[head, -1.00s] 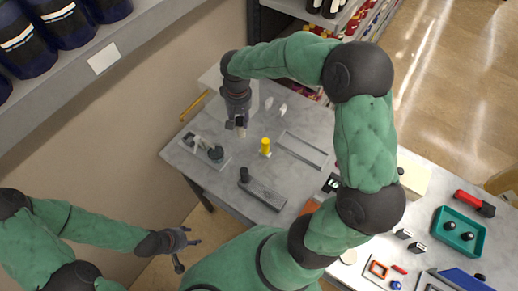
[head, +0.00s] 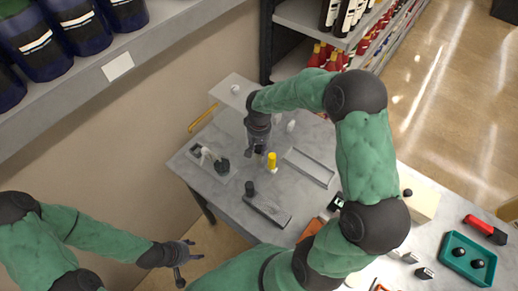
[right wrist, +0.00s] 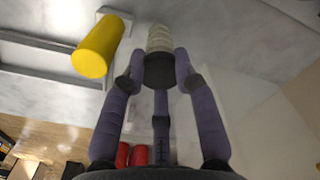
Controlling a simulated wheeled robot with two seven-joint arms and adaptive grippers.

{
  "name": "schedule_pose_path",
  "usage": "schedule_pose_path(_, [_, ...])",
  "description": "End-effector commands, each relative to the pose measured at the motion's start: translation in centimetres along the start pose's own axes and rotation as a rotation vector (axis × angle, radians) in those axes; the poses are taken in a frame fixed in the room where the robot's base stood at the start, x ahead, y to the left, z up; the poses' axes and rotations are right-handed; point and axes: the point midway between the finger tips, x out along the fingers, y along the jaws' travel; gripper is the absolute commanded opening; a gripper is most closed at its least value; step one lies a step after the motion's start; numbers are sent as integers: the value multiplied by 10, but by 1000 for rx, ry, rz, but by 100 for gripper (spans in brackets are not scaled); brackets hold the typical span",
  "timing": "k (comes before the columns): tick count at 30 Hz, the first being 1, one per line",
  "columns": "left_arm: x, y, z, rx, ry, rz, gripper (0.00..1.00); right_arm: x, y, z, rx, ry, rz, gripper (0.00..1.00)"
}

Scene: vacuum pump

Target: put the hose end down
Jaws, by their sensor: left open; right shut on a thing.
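My right gripper (head: 258,145) is over the grey table, just left of and behind the upright yellow peg (head: 271,160). In the right wrist view its fingers (right wrist: 160,75) are shut on the hose end, a pale ribbed piece with a dark collar (right wrist: 160,45). The yellow peg (right wrist: 97,46) shows to its left there, apart from the fingers. Whether the hose end touches the table is hard to tell. My left gripper (head: 188,262) is open and empty, low at the left, off the table's front edge.
The table (head: 228,205) holds a fixture with a dark knob (head: 222,166), a dark bar-shaped part (head: 268,208) and a shallow grey tray (head: 310,167). A pale block (head: 232,90) stands behind my right gripper. A teal tray (head: 467,258) is at the right.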

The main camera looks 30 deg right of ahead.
Motion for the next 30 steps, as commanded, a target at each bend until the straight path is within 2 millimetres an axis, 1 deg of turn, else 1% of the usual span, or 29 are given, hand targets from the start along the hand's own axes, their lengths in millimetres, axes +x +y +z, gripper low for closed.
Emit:
schedule_pose_path(1, [2, -1, 0, 0, 0, 0, 54, 7, 0, 0, 2, 1, -1, 0])
schedule_pose_path(3, [2, -1, 0, 0, 0, 0, 54, 10, 0, -1, 2, 2, -1, 0])
schedule_pose_path(10, [2, 0, 0, 0, 0, 0, 54, 10, 0, -1, 1, 3, -1, 0])
schedule_pose_path(14, [5, -2, 0, 0, 0, 0, 54, 14, 0, -1, 1, 2, -1, 0])
schedule_pose_path(15, [5, -2, 0, 0, 0, 0, 54, 13, 0, -1, 0, 2, -1, 35])
schedule_pose_path(17, [4, -1, 0, 0, 0, 0, 54, 13, 0, 0, 0, 2, -1, 52])
schedule_pose_path(26, [4, -1, 0, 0, 0, 0, 54, 12, 0, -1, 0, 2, -1, 53])
schedule_pose_path(30, [0, 0, 0, 0, 0, 0, 54, 8, 0, -1, 0, 2, -1, 53])
